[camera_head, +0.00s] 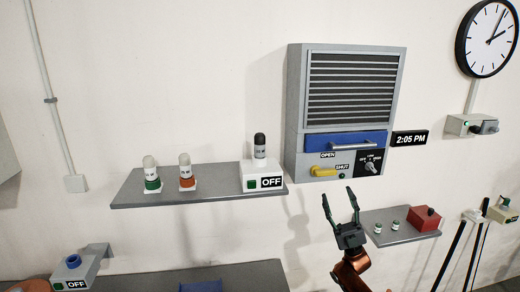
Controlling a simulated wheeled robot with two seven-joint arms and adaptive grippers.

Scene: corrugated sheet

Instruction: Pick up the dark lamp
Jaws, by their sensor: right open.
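A lamp with a dark cap and pale body (259,146) stands upright on a white box (254,177) with a green button and an OFF label. The box is at the right end of a grey wall shelf (215,196). A green-based lamp (151,174) and an orange-based lamp (185,171), both pale-topped, stand farther left on the same shelf. My right gripper (338,194) is open and empty, fingers pointing up, to the right of and lower than the dark lamp. My left gripper is not in view.
A small shelf (402,236) with a red box (426,218) is right of my gripper. Shelf space between the orange-based lamp and white box is clear.

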